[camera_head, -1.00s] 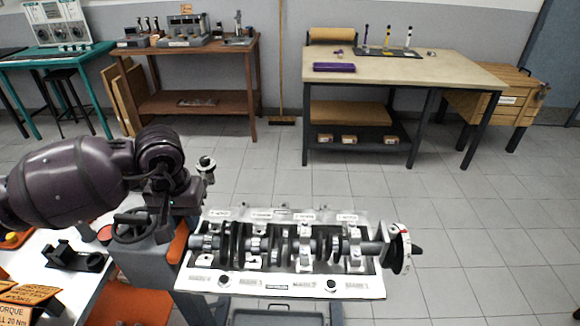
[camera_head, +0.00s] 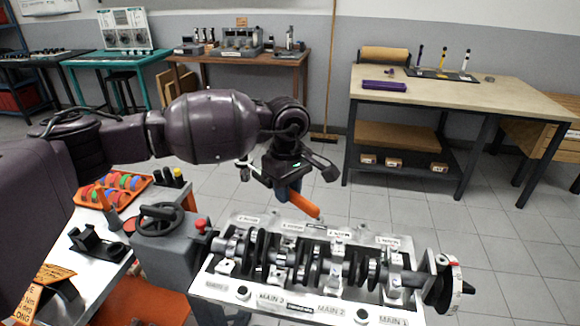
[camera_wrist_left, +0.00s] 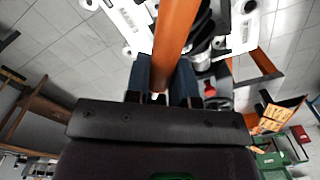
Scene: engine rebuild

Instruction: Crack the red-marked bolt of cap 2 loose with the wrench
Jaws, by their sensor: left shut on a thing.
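My left gripper (camera_head: 290,190) is shut on a wrench with an orange handle (camera_head: 303,206), above the back edge of the engine block. The handle also shows between the blue fingers in the left wrist view (camera_wrist_left: 175,35). The wrench's working end cannot be made out. The engine block (camera_head: 215,290) carries a crankshaft under several pale bearing caps, with front labels including MAIN 1, MAIN 2 and MAIN 3. Cap 2 (camera_head: 336,270) appears to be the one behind the MAIN 2 label. Its red-marked bolt cannot be made out. My right gripper is out of view.
A grey stand with a black handwheel (camera_head: 160,219) and red knob (camera_head: 200,226) adjoins the block's left end. A white side table (camera_head: 95,262) at left holds coloured rings and black holders. A flywheel-like disc (camera_head: 450,285) sits at the right end. Open floor lies behind.

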